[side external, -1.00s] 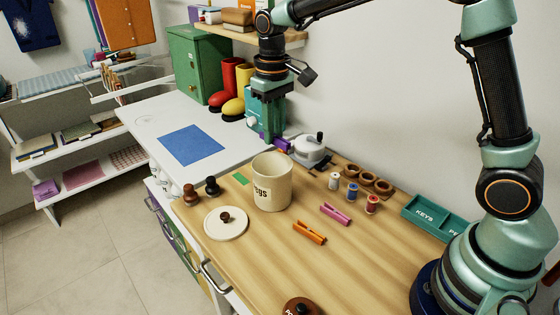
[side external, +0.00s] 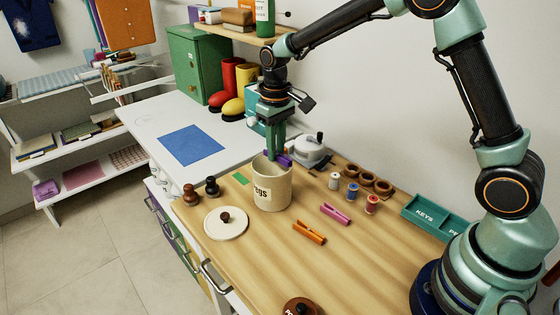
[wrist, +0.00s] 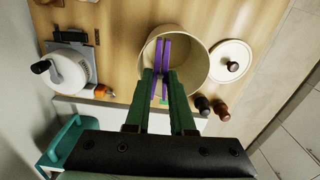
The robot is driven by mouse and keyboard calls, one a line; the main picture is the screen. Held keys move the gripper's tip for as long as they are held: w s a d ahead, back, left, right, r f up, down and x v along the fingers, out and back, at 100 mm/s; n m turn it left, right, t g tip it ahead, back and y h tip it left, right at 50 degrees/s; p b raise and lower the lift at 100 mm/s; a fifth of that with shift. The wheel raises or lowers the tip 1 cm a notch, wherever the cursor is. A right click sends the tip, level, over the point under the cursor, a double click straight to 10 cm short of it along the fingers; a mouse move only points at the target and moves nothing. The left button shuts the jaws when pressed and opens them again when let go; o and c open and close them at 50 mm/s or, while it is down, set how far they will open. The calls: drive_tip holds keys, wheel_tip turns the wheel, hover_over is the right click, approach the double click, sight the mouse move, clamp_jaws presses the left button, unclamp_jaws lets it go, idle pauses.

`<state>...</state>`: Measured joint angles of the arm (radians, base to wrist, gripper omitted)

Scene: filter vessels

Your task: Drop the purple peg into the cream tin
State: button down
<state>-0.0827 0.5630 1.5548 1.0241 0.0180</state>
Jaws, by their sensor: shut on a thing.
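The purple peg (wrist: 161,55) is a clothes peg held between the green fingers of my gripper (wrist: 162,95). In the side external view the purple peg (side external: 284,160) shows at the fingertips of my gripper (side external: 276,157), at the rim of the cream tin (side external: 272,190). The tin is open, stands upright on the wooden top and carries dark lettering. In the wrist view the peg overlaps the mouth of the cream tin (wrist: 195,45). The gripper is shut on the peg. The exact height of the peg against the rim is hard to tell.
A cream lid (side external: 226,224) with a dark knob lies in front of the tin. An orange peg (side external: 309,233) and a pink peg (side external: 335,214) lie to its right. A white pot-like device (side external: 312,152) stands behind it. Thread spools (side external: 352,192) and a teal tray (side external: 436,218) are farther right.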

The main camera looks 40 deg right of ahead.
drive_tip(key=c, duration=0.7)
unclamp_jaws()
wheel_tip(320, 180, up, 12)
drive_tip(key=shift+r, duration=0.1)
